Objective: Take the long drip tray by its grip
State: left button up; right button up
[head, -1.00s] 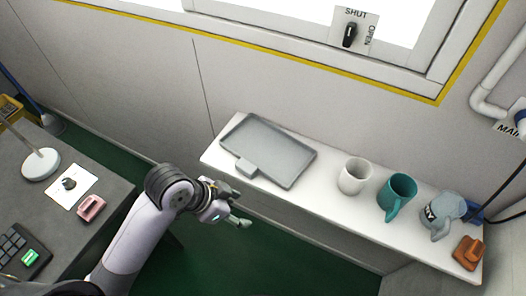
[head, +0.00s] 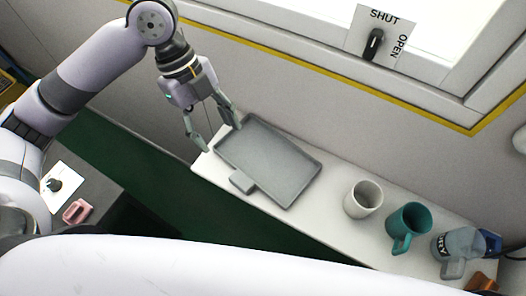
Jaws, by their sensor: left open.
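The long drip tray (head: 275,165) is grey and shallow and lies flat on the white shelf (head: 325,216). Its grip (head: 241,181) is a small grey tab that sticks out from the tray's near long side, toward the shelf's front edge. My left gripper (head: 221,138) is open and empty, pointing down at the tray's far left end. One finger is close to the tray's left corner; I cannot tell whether it touches. The other finger hangs to the left of the tray, near the shelf's left end. The grip is clear of both fingers. My right gripper is not in view.
A white cup (head: 363,199), a teal mug (head: 407,227) and a grey-blue lettered mug (head: 456,246) stand on the shelf right of the tray. An orange-brown object (head: 481,284) lies at the right end. The wall with a window frame rises behind.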

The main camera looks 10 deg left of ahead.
pick_arm(q)
send_near(241, 179)
jog(key=shift+s+d+f+p, duration=0.2)
jog(key=shift+d+f, duration=0.15)
jog(key=shift+f, duration=0.15)
jog(key=shift+s+d+f+p, duration=0.1)
jog(key=shift+s+d+f, duration=0.05)
jog(key=shift+d+f, duration=0.3)
jog(key=shift+s+d+f, duration=0.1)
jog(key=shift+s+f, duration=0.05)
jog(key=shift+f, duration=0.7)
jog(key=x, duration=0.2)
jog(key=p+x, duration=0.1)
jog(key=x, duration=0.1)
jog(key=shift+f, duration=0.5)
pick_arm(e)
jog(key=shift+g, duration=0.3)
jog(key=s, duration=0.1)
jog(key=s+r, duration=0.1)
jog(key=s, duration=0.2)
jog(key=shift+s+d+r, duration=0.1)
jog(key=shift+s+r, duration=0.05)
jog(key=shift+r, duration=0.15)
pick_arm(q)
jog(key=shift+c, duration=0.4)
